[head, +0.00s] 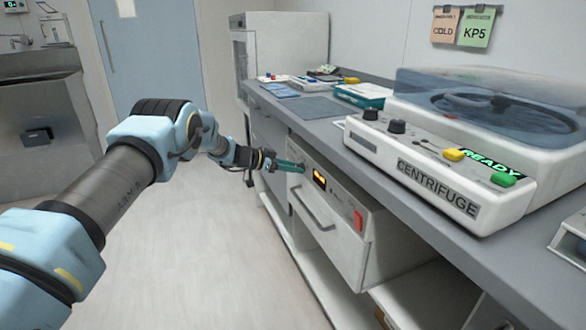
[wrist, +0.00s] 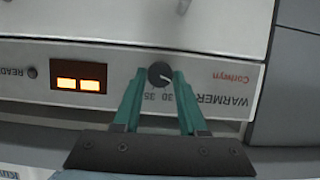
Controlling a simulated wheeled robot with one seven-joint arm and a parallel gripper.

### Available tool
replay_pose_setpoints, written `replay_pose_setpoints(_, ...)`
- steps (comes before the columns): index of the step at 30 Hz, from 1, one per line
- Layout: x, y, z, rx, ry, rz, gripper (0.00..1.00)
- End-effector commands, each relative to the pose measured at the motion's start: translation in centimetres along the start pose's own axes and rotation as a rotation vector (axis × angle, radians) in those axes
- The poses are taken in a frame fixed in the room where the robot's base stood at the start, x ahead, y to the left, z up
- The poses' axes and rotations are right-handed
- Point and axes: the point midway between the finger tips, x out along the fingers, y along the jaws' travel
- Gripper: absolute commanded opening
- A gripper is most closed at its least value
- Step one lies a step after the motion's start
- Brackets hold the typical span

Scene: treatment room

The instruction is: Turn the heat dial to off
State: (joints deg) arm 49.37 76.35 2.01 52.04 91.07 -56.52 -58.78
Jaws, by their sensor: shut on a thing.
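The heat dial (wrist: 160,74) is a small round black knob with a pale pointer mark on the warmer's panel (wrist: 225,76). The wrist view shows the panel upside down, with "WARMER" and the numbers 30 and 35 beside the dial. My gripper (wrist: 159,77) has its green fingers on either side of the dial, shut on it. Other scale marks, including any off mark, are hidden or too small to read. In the head view my gripper (head: 301,168) reaches the front of the warmer (head: 338,233) under the counter, and its tip hides the dial.
A lit orange display (wrist: 79,77) is beside the dial. The warmer also has a drawer handle (head: 312,209) and a red switch (head: 358,220). A centrifuge (head: 437,182) stands on the counter (head: 318,112) above. The floor (head: 190,250) at left is clear.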

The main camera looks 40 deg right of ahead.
Motion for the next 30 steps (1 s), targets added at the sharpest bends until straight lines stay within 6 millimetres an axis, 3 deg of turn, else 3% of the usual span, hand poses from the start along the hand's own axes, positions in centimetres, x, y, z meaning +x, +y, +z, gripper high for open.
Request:
replay_pose_setpoints(9, 0.0, 0.0, 0.0, -0.002, 0.000, 0.000, 0.00)
replay_pose_setpoints(10, 0.1, 0.0, 0.0, -0.002, 0.000, 0.000, 0.43)
replay_pose_setpoints(17, 0.0, 0.0, 0.0, -0.002, 0.000, 0.000, 0.69)
replay_pose_setpoints(26, -0.2, 0.0, 0.0, -0.001, 0.000, -0.001, 0.70)
replay_pose_setpoints(30, -1.6, -0.1, -0.1, -0.002, 0.000, -0.002, 0.70)
